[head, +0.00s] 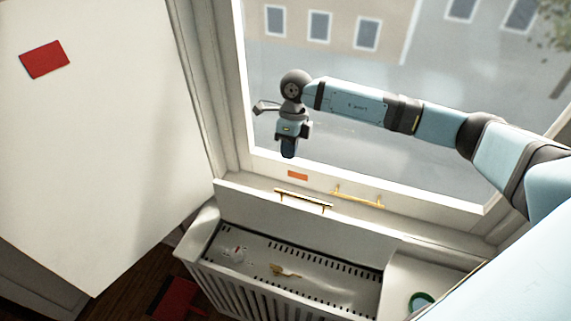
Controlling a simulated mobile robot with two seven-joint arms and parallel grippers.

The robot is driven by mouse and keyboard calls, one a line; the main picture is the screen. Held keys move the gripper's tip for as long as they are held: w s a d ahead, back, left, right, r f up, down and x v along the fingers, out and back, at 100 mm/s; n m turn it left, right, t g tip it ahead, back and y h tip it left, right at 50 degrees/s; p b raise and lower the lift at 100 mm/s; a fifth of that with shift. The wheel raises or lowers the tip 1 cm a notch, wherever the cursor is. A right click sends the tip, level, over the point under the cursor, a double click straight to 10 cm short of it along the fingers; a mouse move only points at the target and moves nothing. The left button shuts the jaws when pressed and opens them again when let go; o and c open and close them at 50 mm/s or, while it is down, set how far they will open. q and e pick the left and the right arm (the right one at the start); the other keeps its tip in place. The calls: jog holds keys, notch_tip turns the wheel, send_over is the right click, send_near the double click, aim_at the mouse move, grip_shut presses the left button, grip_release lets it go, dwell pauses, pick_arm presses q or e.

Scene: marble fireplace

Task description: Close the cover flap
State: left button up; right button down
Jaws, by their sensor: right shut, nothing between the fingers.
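The cover flap (345,222) is a white panel that stands raised along the back of a white slatted box below the window. A gold bar handle (303,200) is at its upper edge. The box top (325,285) in front of it is open to view, a grey surface with rows of dark slots. My right gripper (289,153) points down in front of the window, above and behind the flap, apart from it. It is shut and empty. My left gripper is out of view.
A second gold handle (358,196) and an orange patch (298,175) are near the window sill. A small yellowish object (285,271) lies on the slotted surface. A green round item (421,300) is at right. A large white panel (90,130) with a red patch fills the left.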

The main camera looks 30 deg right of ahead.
jog(key=b+x, duration=0.3)
jog(key=x, duration=0.6)
jog(key=shift+f, duration=0.2)
jog(key=shift+a, duration=0.1)
